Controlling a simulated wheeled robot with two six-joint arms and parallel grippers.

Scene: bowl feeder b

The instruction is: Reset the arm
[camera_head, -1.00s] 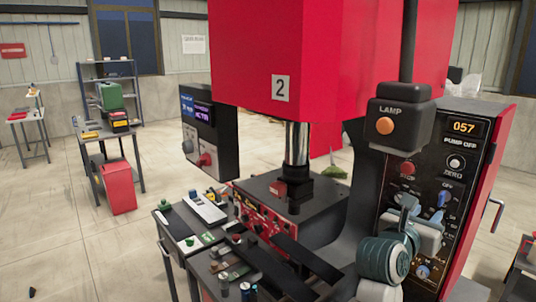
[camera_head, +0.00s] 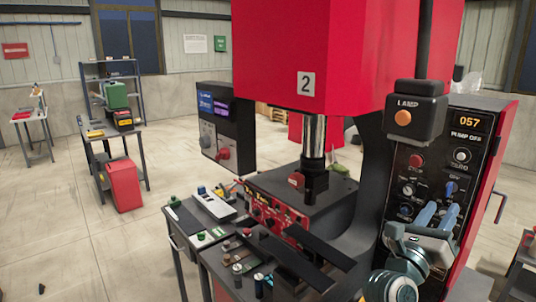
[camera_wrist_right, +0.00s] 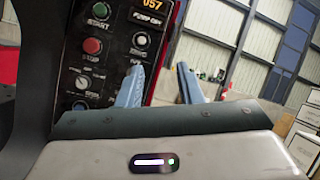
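My right gripper (camera_head: 437,210) is in front of the lower part of the black control panel (camera_head: 428,178) on the red machine. Its two blue fingers point up, and the wrist view also shows them (camera_wrist_right: 160,88) standing apart with an empty gap between. I cannot tell in the head view how far they are from the panel. The panel carries a red stop button (camera_wrist_right: 92,46), a green start button (camera_wrist_right: 101,11) and several knobs; its lower part is partly hidden by the gripper. My left gripper is not in view.
The red press (camera_head: 340,60) marked 2 fills the centre. A lamp box (camera_head: 416,108) hangs above the panel. A bench with small parts (camera_head: 212,203) stands at the left of the press. Open floor (camera_head: 90,235) lies left.

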